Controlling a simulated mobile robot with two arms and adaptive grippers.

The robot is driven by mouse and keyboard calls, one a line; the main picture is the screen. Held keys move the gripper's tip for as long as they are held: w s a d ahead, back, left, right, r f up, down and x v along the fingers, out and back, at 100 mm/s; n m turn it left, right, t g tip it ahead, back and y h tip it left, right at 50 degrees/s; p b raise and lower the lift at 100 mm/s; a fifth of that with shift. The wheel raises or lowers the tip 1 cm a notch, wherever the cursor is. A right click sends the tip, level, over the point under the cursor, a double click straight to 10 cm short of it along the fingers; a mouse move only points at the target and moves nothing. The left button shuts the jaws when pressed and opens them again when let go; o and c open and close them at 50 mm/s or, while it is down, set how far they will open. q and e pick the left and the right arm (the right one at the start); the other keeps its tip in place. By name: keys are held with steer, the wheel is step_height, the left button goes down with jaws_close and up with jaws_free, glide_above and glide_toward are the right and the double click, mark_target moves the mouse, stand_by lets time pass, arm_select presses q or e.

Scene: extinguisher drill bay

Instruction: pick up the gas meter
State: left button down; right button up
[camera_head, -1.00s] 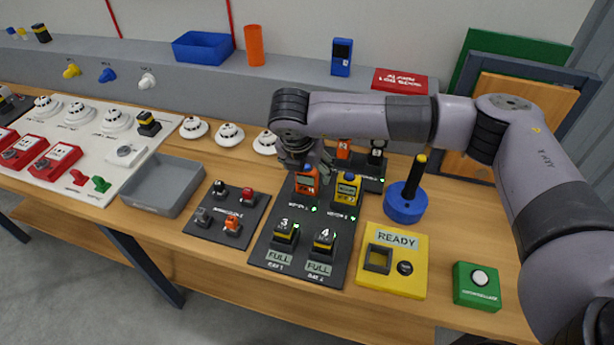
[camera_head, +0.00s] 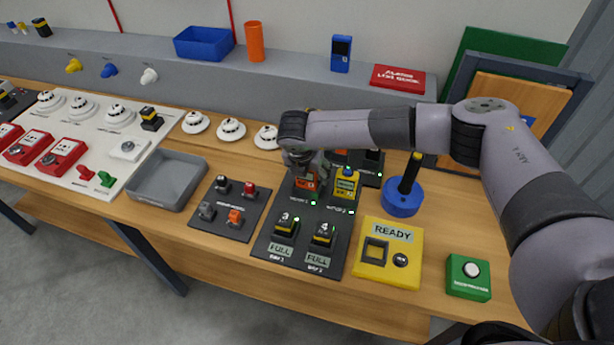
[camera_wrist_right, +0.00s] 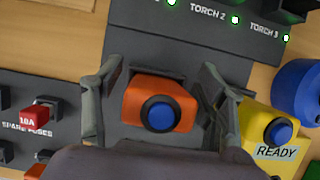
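Two gas meters stand in the dark charging board (camera_head: 273,250): an orange one (camera_head: 305,184) on the left and a yellow one (camera_head: 346,184) on the right. My right gripper (camera_head: 304,166) is down over the orange meter and hides its upper part in the head view. In the right wrist view the orange meter (camera_wrist_right: 145,93), with a round blue knob on top, sits between the two open fingers, one on each side, with small gaps. The yellow meter (camera_wrist_right: 256,118) is just outside the right finger and carries a READY label. My left gripper is not in view.
A spare-fuse board (camera_head: 240,197) and an empty grey tray (camera_head: 168,180) lie to the left. A yellow READY box (camera_head: 375,274), a blue base with a black post (camera_head: 402,203) and a green button box (camera_head: 468,288) are to the right. Torches stand behind the meters.

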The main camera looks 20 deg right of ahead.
steer(key=c, duration=1.2)
steer(key=shift+c, duration=0.2)
steer(key=shift+r, duration=0.15)
